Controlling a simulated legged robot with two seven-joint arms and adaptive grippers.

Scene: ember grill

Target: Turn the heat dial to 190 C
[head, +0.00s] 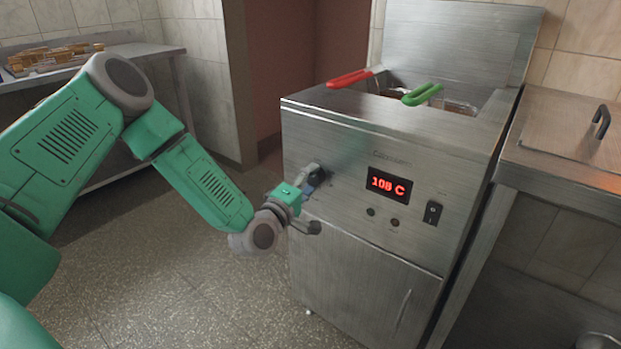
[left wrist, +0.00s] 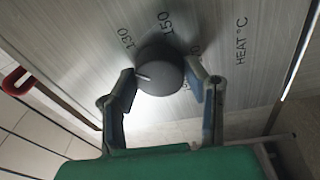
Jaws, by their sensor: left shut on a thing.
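The heat dial is a dark round knob (left wrist: 159,72) with a white pointer line, on the fryer's front panel. In the left wrist view, numbers 130 and 150 and the label "HEAT °C" show around it; other numbers are hidden or too small to read. My left gripper (left wrist: 163,88) is shut on the dial, one finger on each side. In the head view my left gripper (head: 305,190) is at the left of the fryer's front panel and largely covers the dial. The red display (head: 389,185) on the fryer (head: 335,215) appears to read 108 C. My right gripper is not in view.
A black power switch (head: 432,213) and two small round buttons sit near the display. Red (head: 349,78) and green (head: 422,94) basket handles stick out over the fryer's top front. A metal counter with a lid (head: 578,130) stands at the right. The floor in front is clear.

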